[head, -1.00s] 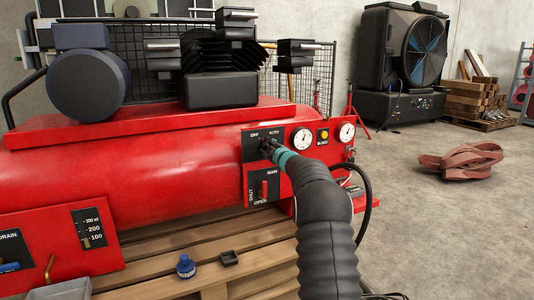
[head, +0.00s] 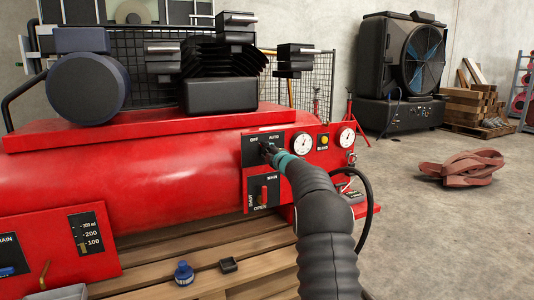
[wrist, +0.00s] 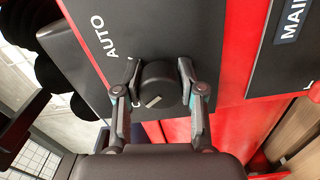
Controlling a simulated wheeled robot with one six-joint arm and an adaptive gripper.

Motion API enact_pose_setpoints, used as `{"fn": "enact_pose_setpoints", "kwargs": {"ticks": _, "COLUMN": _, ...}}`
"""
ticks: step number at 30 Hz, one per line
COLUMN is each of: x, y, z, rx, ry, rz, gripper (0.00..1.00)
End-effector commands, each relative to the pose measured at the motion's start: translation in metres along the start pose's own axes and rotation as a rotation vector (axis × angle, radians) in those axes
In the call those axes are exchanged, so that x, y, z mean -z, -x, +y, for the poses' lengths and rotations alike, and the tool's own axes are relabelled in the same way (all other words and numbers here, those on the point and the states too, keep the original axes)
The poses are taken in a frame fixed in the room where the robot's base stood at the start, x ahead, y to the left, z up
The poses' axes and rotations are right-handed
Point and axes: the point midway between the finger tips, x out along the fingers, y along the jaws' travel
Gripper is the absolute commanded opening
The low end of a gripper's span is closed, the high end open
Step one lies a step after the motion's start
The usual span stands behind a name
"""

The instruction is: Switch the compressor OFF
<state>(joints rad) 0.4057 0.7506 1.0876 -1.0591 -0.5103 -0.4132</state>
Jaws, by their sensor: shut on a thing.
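The red compressor (head: 150,185) stands on a wooden pallet and carries a black switch panel marked OFF at left and AUTO at right. My gripper (head: 267,150) reaches this panel from the front right and hides most of its knob in the head view. In the wrist view the dark round knob (wrist: 160,82) sits between the two fingers of my gripper (wrist: 159,68), which is shut on it from both sides. A pale mark on the knob lies at its lower edge, on the side away from the AUTO label (wrist: 105,37).
Below the switch is a red MAIN lever (head: 264,194) marked SHUT and OPEN. Two white gauges (head: 302,142) and a yellow button (head: 324,140) sit to the right.

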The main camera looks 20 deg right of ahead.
Motion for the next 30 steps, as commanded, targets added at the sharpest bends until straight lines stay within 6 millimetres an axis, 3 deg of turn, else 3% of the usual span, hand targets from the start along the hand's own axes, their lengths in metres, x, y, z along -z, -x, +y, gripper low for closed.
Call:
{"fn": "enact_pose_setpoints", "kwargs": {"ticks": 3, "x": 0.001, "y": 0.0, "z": 0.0, "rx": 0.0, "ry": 0.001, "rz": 0.001, "gripper": 0.05}}
{"fn": "enact_pose_setpoints", "kwargs": {"ticks": 4, "x": 0.001, "y": 0.0, "z": 0.0, "rx": 0.0, "ry": 0.001, "rz": 0.001, "gripper": 0.42}}
{"fn": "enact_pose_setpoints", "kwargs": {"ticks": 7, "x": 0.001, "y": 0.0, "z": 0.0, "rx": 0.0, "ry": 0.001, "rz": 0.001, "gripper": 0.65}}
{"fn": "enact_pose_setpoints", "kwargs": {"ticks": 20, "x": -0.001, "y": 0.006, "z": 0.001, "rx": 0.0, "ry": -0.001, "rz": -0.001, "gripper": 0.65}}
{"fn": "enact_pose_setpoints", "kwargs": {"ticks": 30, "x": -0.001, "y": 0.052, "z": 0.001, "rx": 0.001, "ry": -0.002, "rz": -0.002, "gripper": 0.65}}
